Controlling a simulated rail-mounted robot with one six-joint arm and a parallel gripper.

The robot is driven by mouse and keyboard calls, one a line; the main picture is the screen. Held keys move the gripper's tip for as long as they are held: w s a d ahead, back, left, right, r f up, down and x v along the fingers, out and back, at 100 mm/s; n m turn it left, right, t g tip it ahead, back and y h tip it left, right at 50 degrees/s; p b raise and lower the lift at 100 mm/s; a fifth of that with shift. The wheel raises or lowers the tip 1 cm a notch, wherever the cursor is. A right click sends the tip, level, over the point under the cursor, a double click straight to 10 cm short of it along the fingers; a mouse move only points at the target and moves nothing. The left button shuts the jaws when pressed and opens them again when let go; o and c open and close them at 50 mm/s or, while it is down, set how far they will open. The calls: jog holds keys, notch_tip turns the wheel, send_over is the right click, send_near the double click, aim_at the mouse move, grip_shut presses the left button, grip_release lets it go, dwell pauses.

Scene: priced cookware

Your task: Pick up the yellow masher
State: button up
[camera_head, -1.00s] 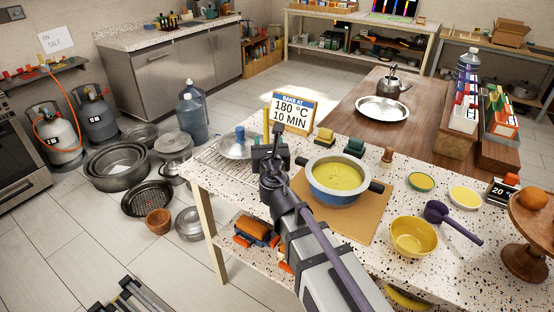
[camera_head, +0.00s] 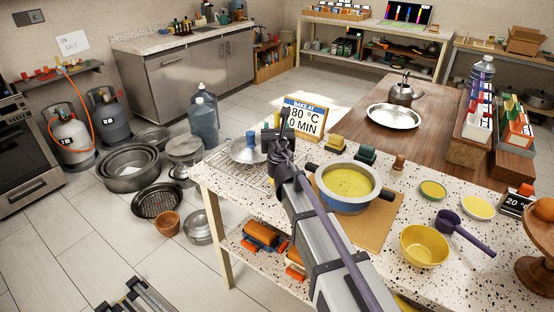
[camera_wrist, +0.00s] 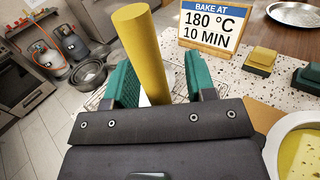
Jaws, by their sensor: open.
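The yellow masher's thick round handle (camera_wrist: 143,50) stands nearly upright in the wrist view, leaning slightly. It rises between the two green-padded fingers of my gripper (camera_wrist: 160,76), with gaps on both sides. My gripper is open around the handle and not closed on it. The masher's lower end is hidden behind the gripper body.
The "BAKE AT" sign (camera_wrist: 210,24) stands close to the right of the handle. A silver lid (camera_head: 246,151) lies on the wire rack at left. Yellow and green sponges (camera_wrist: 262,59) lie further right.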

grip_shut()
dwell(0.3)
